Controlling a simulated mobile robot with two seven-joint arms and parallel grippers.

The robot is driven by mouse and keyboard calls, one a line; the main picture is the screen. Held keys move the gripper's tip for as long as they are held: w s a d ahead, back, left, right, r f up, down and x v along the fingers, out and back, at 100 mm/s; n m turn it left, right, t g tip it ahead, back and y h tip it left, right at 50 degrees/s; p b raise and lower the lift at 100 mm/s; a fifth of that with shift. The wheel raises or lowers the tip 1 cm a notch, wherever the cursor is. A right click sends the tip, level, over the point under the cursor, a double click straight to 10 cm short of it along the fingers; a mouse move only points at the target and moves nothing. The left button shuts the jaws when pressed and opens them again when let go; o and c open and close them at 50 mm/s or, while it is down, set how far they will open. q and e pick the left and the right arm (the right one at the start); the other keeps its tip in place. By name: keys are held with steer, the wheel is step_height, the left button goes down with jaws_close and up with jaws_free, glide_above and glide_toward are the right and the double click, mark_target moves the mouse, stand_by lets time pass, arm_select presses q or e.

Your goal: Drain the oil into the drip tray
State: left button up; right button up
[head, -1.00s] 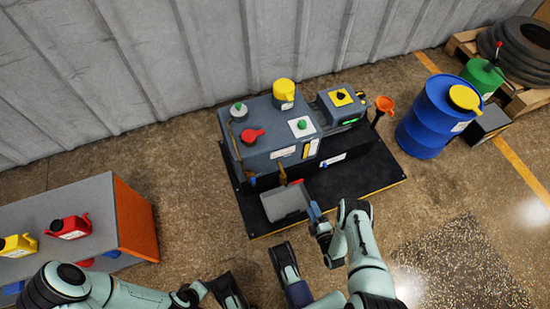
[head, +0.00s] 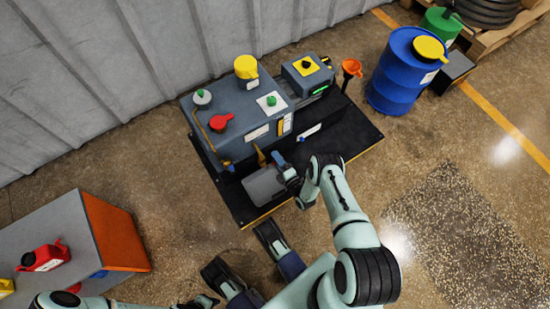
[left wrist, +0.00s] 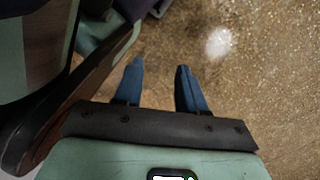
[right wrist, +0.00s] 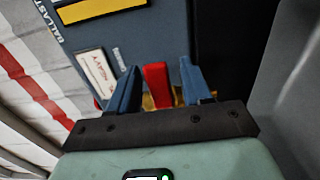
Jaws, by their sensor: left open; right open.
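The grey drip tray (head: 262,187) sits on the black base plate at the front of the grey pump unit (head: 235,140). My right gripper (head: 281,166) is over the tray's back right part, close to the pump's front. In the right wrist view, its blue fingers (right wrist: 157,84) are open on either side of a red valve handle (right wrist: 156,80), with gaps on both sides. A brass part (right wrist: 148,101) shows behind the handle. The tray is partly hidden by my right gripper and arm. My left gripper (left wrist: 158,83) is open and empty above the floor.
A blue drum (head: 398,75) and an orange funnel (head: 350,69) stand right of the pump. A grey bench (head: 55,235) with a red oil can (head: 43,257) is at the lower left. A corrugated wall (head: 130,70) runs behind.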

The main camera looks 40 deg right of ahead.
arm_select(q)
steer(key=shift+s+f, duration=0.15)
steer(key=shift+s, duration=0.3)
arm_select(e)
steer(key=shift+w+d, duration=0.1)
steer(key=shift+w, duration=0.6)
jaws_close()
arm_select(q)
steer(key=shift+w, duration=0.15)
